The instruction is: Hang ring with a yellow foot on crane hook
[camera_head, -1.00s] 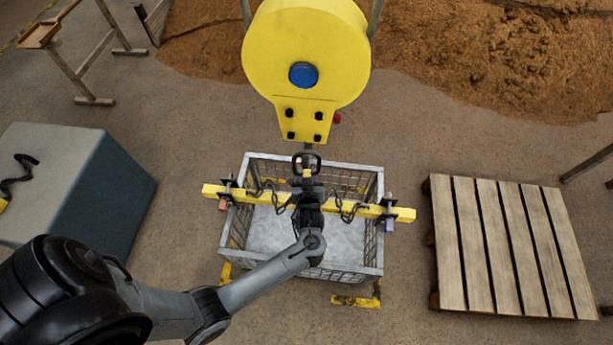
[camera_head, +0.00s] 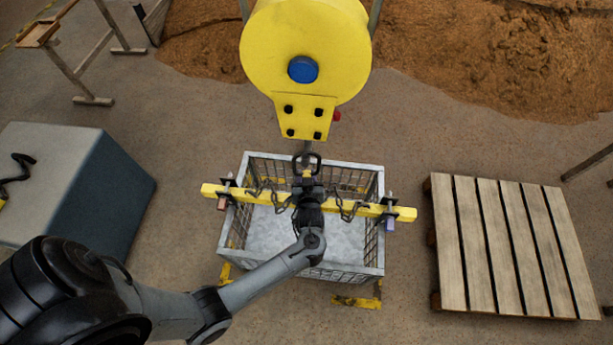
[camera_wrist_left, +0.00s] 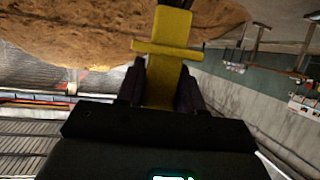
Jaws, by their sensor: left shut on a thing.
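The dark ring (camera_head: 315,159) stands up just above my left gripper (camera_head: 308,182) in the head view, near the middle. Its yellow foot (camera_wrist_left: 165,65) shows between the two dark fingers in the left wrist view, and my left gripper is shut on it. The grey crane hook (camera_head: 307,147) hangs below the yellow crane block (camera_head: 305,60). The ring overlaps the hook's lower end in the head view; I cannot tell whether they touch or whether the hook is through the ring. My right gripper is not in view.
A yellow beam (camera_head: 272,197) with dark chains (camera_head: 350,211) lies across above a wire cage (camera_head: 300,270) behind my gripper. A wooden pallet (camera_head: 510,250) is at right and a grey-blue block (camera_head: 90,200) at left. Brown grain (camera_head: 480,60) lies at the back.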

